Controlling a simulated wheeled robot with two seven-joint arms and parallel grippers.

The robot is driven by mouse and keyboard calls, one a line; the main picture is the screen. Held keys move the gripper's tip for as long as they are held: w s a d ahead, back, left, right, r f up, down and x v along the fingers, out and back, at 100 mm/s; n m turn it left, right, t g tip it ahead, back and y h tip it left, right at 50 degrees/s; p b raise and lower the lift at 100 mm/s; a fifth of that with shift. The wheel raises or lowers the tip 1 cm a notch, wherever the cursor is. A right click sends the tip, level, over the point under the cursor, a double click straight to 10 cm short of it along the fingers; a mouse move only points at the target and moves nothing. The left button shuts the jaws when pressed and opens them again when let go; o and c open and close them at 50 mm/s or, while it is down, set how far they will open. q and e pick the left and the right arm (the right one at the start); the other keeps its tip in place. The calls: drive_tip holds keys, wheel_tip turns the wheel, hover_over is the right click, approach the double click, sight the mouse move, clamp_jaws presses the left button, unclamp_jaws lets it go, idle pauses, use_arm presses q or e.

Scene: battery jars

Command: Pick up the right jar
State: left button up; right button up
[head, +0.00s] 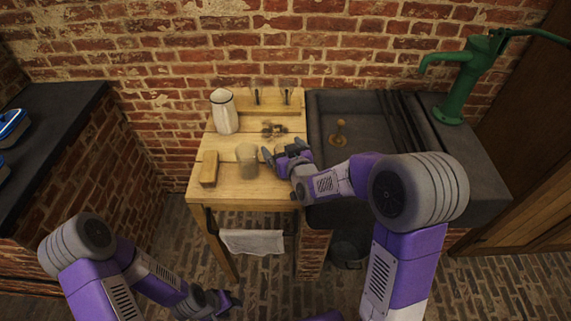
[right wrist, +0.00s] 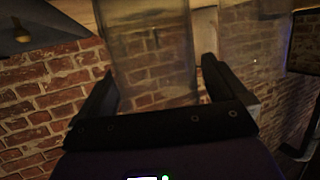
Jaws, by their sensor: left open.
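A clear glass jar (head: 247,161) stands upright on the wooden table, left of my right gripper (head: 281,154). In the right wrist view a clear jar (right wrist: 152,50) shows beyond and between the two open fingers (right wrist: 158,90), with no clear contact. A second faint glass shape (right wrist: 250,38) is to its right there. A second jar is hard to make out in the head view. My right gripper is over the table's right part, its fingers apart. My left gripper (head: 228,303) is low at the bottom, away from the table, open and empty.
On the table (head: 230,192) are a white pitcher (head: 224,112), a wooden block (head: 209,168), small dark pieces (head: 273,129) and a back rack (head: 272,108). A dark sink (head: 350,105) with a green pump (head: 462,85) adjoins on the right. A cloth (head: 252,242) hangs in front.

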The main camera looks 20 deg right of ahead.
drive_tip(key=c, duration=1)
